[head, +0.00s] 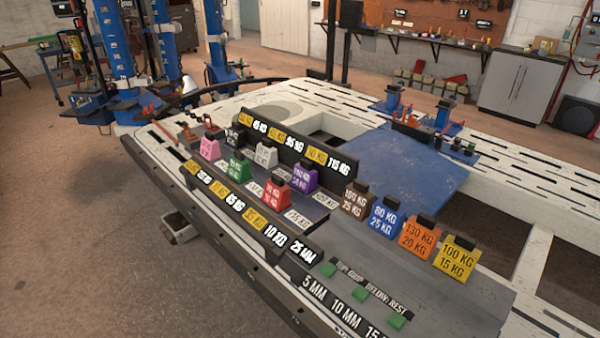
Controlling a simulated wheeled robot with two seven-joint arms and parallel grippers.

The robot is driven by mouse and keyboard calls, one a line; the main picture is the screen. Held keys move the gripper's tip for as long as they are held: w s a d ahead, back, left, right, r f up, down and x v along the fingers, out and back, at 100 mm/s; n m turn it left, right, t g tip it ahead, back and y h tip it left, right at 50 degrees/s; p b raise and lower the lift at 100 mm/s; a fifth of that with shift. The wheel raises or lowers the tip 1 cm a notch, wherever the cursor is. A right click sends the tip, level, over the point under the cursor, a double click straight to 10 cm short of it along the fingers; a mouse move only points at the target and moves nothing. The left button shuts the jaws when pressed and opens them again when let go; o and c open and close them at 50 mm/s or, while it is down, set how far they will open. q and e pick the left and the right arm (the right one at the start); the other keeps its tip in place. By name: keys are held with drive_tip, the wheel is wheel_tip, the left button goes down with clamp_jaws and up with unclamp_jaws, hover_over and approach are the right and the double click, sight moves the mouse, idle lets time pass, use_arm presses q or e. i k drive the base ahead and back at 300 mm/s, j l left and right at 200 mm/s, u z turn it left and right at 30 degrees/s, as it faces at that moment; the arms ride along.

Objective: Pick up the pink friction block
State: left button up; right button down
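The pink friction block (209,149) stands upright at the far left end of the rows of blocks on the bench, with a dark grip on top and small printing on its face. A green block (237,168) stands to its right and nearer, and a white block (266,155) stands to its right. Neither of my grippers shows in the head view, so I cannot see their state or their distance from the pink block.
Red (277,193), purple (304,178), brown (353,200), blue (384,217), orange (420,240) and yellow (457,258) blocks stand further right. Black label rails (298,150) run behind and before the left blocks. A flat blue plate (400,168) lies behind.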

sight(209, 149)
drive_tip(key=i+j+u, duration=0.6)
drive_tip(key=i+j, duration=0.15)
drive_tip(key=i+j+u, duration=0.3)
drive_tip(key=i+u, duration=0.3)
drive_tip(key=i, duration=0.25)
drive_tip(key=i+j+u, duration=0.1)
drive_tip(key=i+u, duration=0.2)
drive_tip(key=i, duration=0.15)
drive_tip(key=i+z, duration=0.35)
drive_tip(key=i, duration=0.15)
drive_tip(key=i+j+z, duration=0.25)
drive_tip(key=i+z, duration=0.15)
drive_tip(key=i+j, duration=0.05)
drive_tip(key=i, duration=0.05)
